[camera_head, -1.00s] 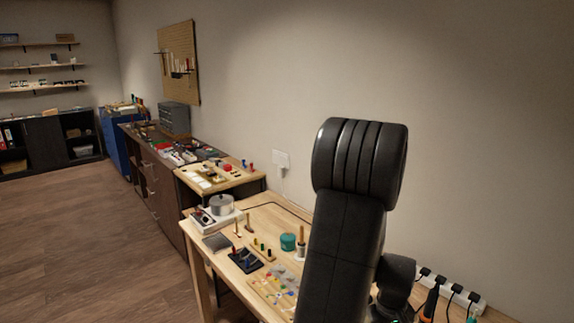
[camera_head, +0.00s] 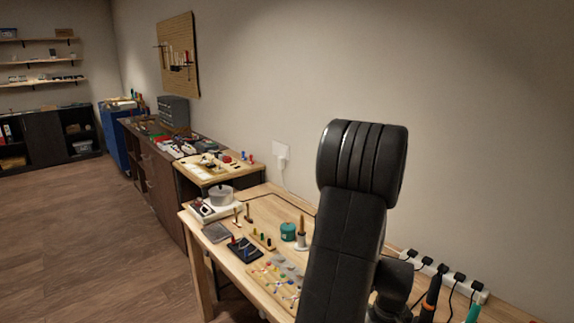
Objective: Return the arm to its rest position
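My own black arm (camera_head: 345,230) stands upright in front of the camera, right of centre, with a thick ribbed joint (camera_head: 362,162) at its top. The arm covers part of the wooden workbench (camera_head: 262,212) behind it. A darker part of the arm shows low on its right side. My gripper's fingers do not show in this view, so what they hold, if anything, is hidden.
The workbench holds a soldering station (camera_head: 215,203), a green round container (camera_head: 288,232), a small dark tray (camera_head: 244,250) and a board of coloured parts (camera_head: 276,280). A power strip (camera_head: 440,272) with plugs lies right. Open wooden floor (camera_head: 90,235) is at left.

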